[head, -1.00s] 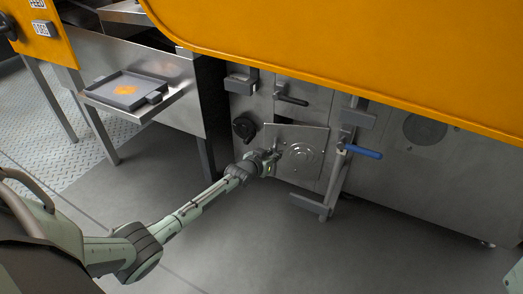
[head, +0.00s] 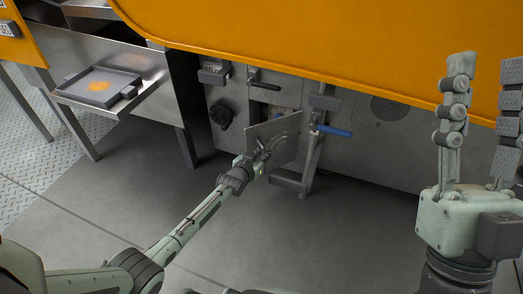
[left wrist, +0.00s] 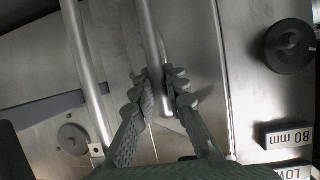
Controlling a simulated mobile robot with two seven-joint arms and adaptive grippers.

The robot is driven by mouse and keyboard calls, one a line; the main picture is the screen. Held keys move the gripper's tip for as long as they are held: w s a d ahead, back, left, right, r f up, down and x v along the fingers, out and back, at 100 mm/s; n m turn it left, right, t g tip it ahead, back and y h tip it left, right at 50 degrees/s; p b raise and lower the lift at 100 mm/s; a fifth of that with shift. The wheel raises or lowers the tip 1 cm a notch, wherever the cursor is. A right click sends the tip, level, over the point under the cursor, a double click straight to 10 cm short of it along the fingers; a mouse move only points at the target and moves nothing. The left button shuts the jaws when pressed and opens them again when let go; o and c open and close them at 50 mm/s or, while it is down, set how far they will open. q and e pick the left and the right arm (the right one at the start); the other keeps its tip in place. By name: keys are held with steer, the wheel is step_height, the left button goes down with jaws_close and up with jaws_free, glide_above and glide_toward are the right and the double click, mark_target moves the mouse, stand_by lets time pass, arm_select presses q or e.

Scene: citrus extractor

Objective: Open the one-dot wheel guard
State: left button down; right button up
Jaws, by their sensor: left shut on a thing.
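The wheel guard (head: 262,132) is a grey metal panel low on the machine front. It stands swung out at an angle, its left edge away from the machine, with a dark opening behind it. No dot mark is legible on it. My left gripper (head: 264,152) is at the panel's face. In the left wrist view its fingers (left wrist: 161,88) are shut on a round metal bar (left wrist: 150,35), which looks like the guard's handle. My right gripper (head: 485,85) is raised at the right of the head view, its fingers apart and empty.
A blue-handled lever (head: 333,131) is just right of the guard. A black knob (head: 221,116) is on its left, and a dark handle (head: 264,85) above. An orange hood (head: 330,40) overhangs. The floor (head: 330,235) in front is clear.

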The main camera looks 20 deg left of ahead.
arm_select(q)
steer(key=shift+s+a+f, duration=0.2)
steer(key=shift+a+f, duration=0.05)
steer(key=shift+a, duration=0.05)
steer(key=c, duration=1.6)
jaws_free()
steer(key=shift+r, duration=0.1)
steer(key=shift+o, duration=0.3)
steer(key=shift+d, duration=0.1)
steer(key=shift+d+r, duration=0.1)
steer(key=v, duration=1.2)
